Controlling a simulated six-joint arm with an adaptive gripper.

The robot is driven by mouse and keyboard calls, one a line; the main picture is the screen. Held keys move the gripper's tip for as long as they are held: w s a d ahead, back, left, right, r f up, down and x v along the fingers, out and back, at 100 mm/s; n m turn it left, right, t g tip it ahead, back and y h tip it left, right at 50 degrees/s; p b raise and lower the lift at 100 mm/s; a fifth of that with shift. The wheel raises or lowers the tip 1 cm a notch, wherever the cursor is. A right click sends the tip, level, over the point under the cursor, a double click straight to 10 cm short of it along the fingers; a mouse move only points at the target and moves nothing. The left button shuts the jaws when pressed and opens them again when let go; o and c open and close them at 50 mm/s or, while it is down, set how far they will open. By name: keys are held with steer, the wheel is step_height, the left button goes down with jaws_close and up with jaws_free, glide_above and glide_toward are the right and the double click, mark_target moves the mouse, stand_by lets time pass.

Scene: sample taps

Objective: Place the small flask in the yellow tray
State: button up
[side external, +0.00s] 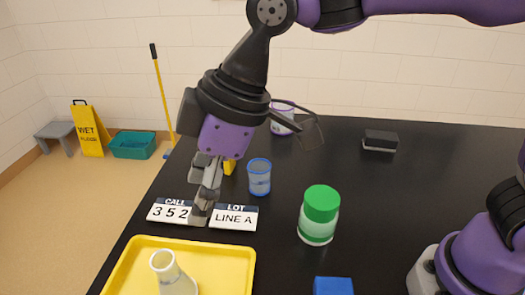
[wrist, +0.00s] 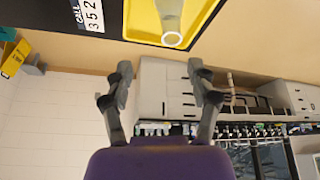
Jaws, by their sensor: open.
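The small flask (side external: 174,275), pale and translucent with a narrow neck, stands in the yellow tray (side external: 240,257) at the lower left of the side view. Its lower part is cut off by the picture edge. In the wrist view the flask (wrist: 171,18) shows with its round mouth toward the camera, inside the tray (wrist: 131,22). My gripper (side external: 203,205) is open and empty, above and behind the tray, apart from the flask. In the wrist view the two fingers of my gripper (wrist: 160,82) are spread with nothing between them.
Call and lot signs (side external: 233,217) lie behind the tray. A blue-rimmed cup (side external: 259,178), a green-lidded jar (side external: 319,215), a blue block (side external: 333,286), a purple-rimmed cup (side external: 283,117) and a black block (side external: 380,140) stand on the black table (side external: 400,190). The table's right middle is clear.

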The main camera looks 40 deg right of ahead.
steer(key=s+d+m+t+h, duration=0.1)
steer(key=d+m, duration=0.3)
steer(key=d, duration=0.5)
steer(key=s+d+f+m+t+h, duration=0.1)
steer(key=s+d+m, duration=0.3)
steer(key=d, duration=0.4)
steer(key=s+d+m+t+h, duration=0.1)
steer(key=d+m, duration=0.3)
steer(key=d, duration=0.5)
steer(key=shift+s+d+f+m+h, duration=0.3)
steer(key=shift+s+h, duration=0.2)
steer(key=shift+s, duration=0.15)
